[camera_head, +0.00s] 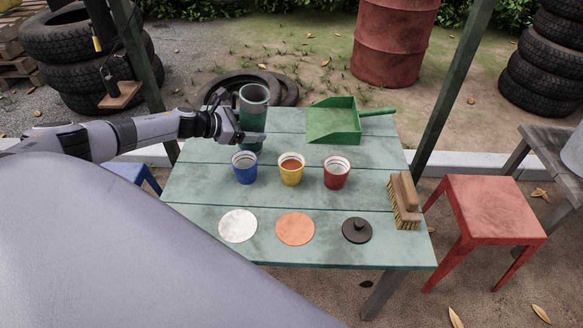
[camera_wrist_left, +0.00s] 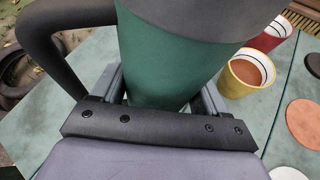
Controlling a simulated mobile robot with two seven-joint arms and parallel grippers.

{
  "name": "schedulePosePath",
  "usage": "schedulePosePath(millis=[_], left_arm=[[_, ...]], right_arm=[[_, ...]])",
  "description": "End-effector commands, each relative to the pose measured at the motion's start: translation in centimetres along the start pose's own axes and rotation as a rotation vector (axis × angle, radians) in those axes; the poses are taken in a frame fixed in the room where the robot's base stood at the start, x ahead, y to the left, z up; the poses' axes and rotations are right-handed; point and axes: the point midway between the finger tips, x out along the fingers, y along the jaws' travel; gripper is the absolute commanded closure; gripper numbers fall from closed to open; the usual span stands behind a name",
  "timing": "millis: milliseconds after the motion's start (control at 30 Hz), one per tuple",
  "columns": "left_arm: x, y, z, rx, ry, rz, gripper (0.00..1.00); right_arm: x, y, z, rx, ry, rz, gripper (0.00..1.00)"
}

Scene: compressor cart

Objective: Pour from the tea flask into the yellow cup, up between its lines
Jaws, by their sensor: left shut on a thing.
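The tea flask (camera_head: 253,104) is green with a grey upper part and a dark handle. It is upright at the back left of the table; whether its base touches the table is unclear. My left gripper (camera_head: 246,137) is shut around its green body, which also fills the middle of the left wrist view (camera_wrist_left: 165,65). The yellow cup (camera_head: 291,174) stands upright in front and to the right of the flask, with brown liquid inside. In the left wrist view, the yellow cup (camera_wrist_left: 238,82) shows a white inner wall with dark line above the liquid. My right gripper is out of view.
A blue cup (camera_head: 245,173) and a red cup (camera_head: 336,178) flank the yellow one. White (camera_head: 238,226) and orange (camera_head: 295,229) discs and a black lid (camera_head: 357,230) lie in front. A brush (camera_head: 404,200) and green dustpan (camera_head: 334,125) lie at the right and back.

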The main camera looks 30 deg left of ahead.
Motion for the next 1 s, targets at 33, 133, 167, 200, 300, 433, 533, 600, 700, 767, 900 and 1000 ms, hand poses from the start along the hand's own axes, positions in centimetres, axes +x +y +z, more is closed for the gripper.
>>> schedulePosePath(millis=[33,133,167,200,300,433,533,600,700,767,900,1000], left_arm=[[0.2,0.2,-0.2,-0.026,-0.018,-0.006,0.96],[0.2,0.1,-0.3,-0.074,-0.04,-0.027,0.96],[0.3,0.1,-0.3,-0.088,-0.046,-0.033,0.96],[0.3,0.1,-0.3,-0.104,-0.053,-0.039,0.96],[0.3,0.0,-0.3,-0.139,-0.069,-0.053,0.96],[0.3,0.0,-0.3,-0.168,-0.082,-0.067,0.96],[0.2,0.0,-0.1,-0.182,-0.088,-0.072,0.96],[0.1,0.1,0.1,-0.185,-0.09,-0.073,0.96],[-0.3,0.2,0.8,-0.186,-0.091,-0.074,0.96],[-0.6,0.4,1.4,-0.186,-0.091,-0.075,0.96],[-1.3,0.7,2.8,-0.186,-0.09,-0.075,0.96],[-1.8,0.9,3.7,-0.185,-0.09,-0.075,0.96]], right_arm=[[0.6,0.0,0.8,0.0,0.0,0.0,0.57],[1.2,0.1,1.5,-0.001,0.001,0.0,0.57],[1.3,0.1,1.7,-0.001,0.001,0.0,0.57],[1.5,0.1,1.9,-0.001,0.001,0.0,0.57],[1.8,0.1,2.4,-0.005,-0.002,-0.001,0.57],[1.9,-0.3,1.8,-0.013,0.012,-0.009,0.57],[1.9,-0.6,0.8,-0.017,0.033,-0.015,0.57],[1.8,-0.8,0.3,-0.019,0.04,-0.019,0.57],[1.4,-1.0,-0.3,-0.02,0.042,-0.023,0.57],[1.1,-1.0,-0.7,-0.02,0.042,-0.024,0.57],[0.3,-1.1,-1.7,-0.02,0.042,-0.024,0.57],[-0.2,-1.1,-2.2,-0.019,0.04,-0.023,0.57]])
